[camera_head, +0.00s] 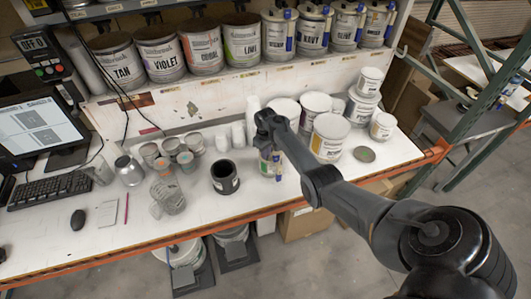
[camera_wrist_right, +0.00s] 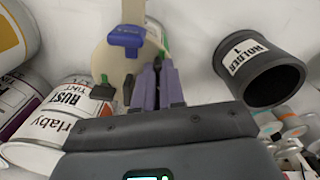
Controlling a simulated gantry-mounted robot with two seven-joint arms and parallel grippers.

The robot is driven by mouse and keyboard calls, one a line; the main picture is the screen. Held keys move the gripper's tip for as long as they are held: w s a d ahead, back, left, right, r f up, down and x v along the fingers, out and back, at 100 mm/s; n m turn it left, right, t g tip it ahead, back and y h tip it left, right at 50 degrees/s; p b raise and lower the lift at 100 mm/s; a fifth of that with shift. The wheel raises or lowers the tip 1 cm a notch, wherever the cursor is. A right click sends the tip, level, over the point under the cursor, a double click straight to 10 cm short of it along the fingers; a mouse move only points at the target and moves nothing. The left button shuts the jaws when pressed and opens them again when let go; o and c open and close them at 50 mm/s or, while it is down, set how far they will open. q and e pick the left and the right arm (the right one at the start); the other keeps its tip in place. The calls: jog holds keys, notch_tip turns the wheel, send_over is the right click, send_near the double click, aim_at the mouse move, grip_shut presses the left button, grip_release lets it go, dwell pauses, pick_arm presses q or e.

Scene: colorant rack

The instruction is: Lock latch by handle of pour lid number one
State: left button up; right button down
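My right gripper (camera_wrist_right: 158,66) shows in the right wrist view with its two fingers close together, and I see nothing clearly between them. Just beyond its tips is a round cream pour lid (camera_wrist_right: 108,62) with a blue piece (camera_wrist_right: 124,40) on top. A small green piece and dark pieces sit at the lid's near side, partly beside the fingers. In the head view my right gripper (camera_head: 268,140) is over a small can (camera_head: 277,168) at the middle of the bench and hides most of its lid. The latch handle is not clear. My left gripper is out of view.
A RUST can (camera_wrist_right: 62,118) is close on the left. White tubs (camera_head: 331,138) crowd the right; shelf cans (camera_head: 242,42) are above.

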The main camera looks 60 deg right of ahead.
jog(key=shift+r+m+p, duration=0.2)
jog(key=shift+m+p, duration=0.4)
jog(key=shift+p, duration=0.1)
jog(key=shift+f+m, duration=0.1)
jog(key=shift+m, duration=0.2)
jog(key=shift+f, duration=0.1)
jog(key=c, duration=1.5)
grip_release()
jog(key=shift+r, duration=0.5)
notch_tip(320, 180, up, 10)
jog(key=shift+f, duration=0.1)
